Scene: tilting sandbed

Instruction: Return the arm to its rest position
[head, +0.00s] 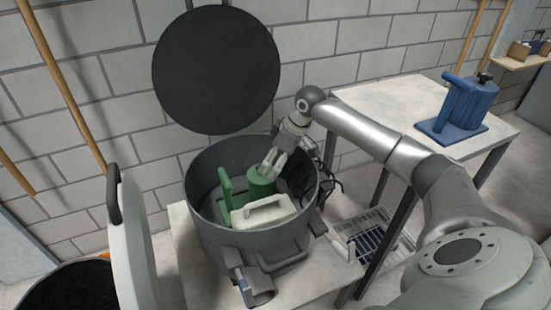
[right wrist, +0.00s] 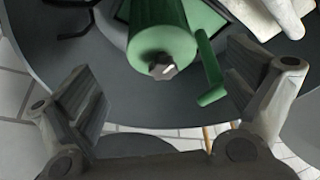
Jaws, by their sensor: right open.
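My right arm (head: 360,135) reaches in from the right, and its gripper (head: 270,172) points down into a deep grey pot (head: 215,235). The gripper is at the top of a green cylindrical piece (head: 262,190) standing in the pot. In the right wrist view the gripper (right wrist: 165,100) has its fingers wide apart. The green piece (right wrist: 160,35), with a grey knob on its end, shows between and beyond the fingers; no finger clearly touches it. My left gripper is out of view.
A white block with a handle (head: 265,212) lies beside the green piece inside the pot. A round black disc (head: 215,70) stands behind the pot. A blue handled piece (head: 462,108) stands on the table (head: 375,95) at right. A wire basket (head: 375,235) is below.

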